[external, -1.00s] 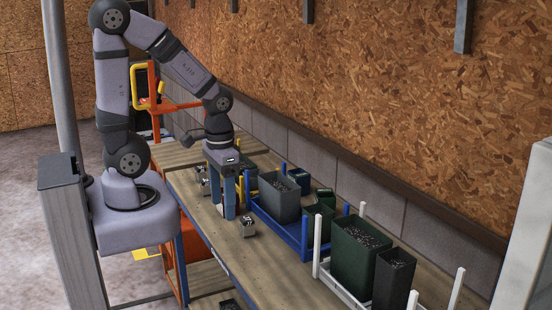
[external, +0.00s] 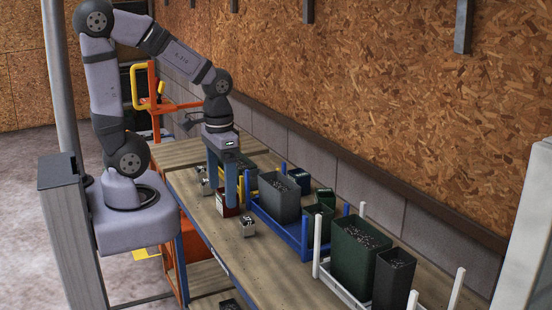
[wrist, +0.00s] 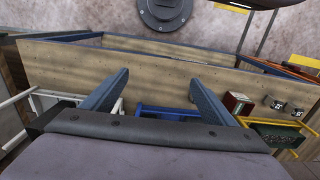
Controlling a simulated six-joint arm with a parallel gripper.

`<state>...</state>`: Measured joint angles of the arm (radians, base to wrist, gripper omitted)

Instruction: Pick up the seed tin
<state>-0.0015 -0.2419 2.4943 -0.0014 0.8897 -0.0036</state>
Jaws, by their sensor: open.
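I take the seed tin to be the small red box-like tin (external: 228,211) with a pale label, upright on the bench. In the external view it shows at the lower ends of my gripper's fingers (external: 228,195), which partly cover it. In the wrist view the red tin (wrist: 237,103) stands just right of the right finger, outside the gap between the fingers. My gripper (wrist: 160,77) is open, with nothing between its fingers. I cannot tell how far above the bench the fingertips are.
A small grey metal object (external: 248,227) stands on the bench near the red tin. Metal pieces (wrist: 278,105) lie beside the yellow tray (wrist: 285,127). The blue tray (external: 293,235) with dark bins and a white rack (external: 335,287) line the wall side. The front bench strip is mostly clear.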

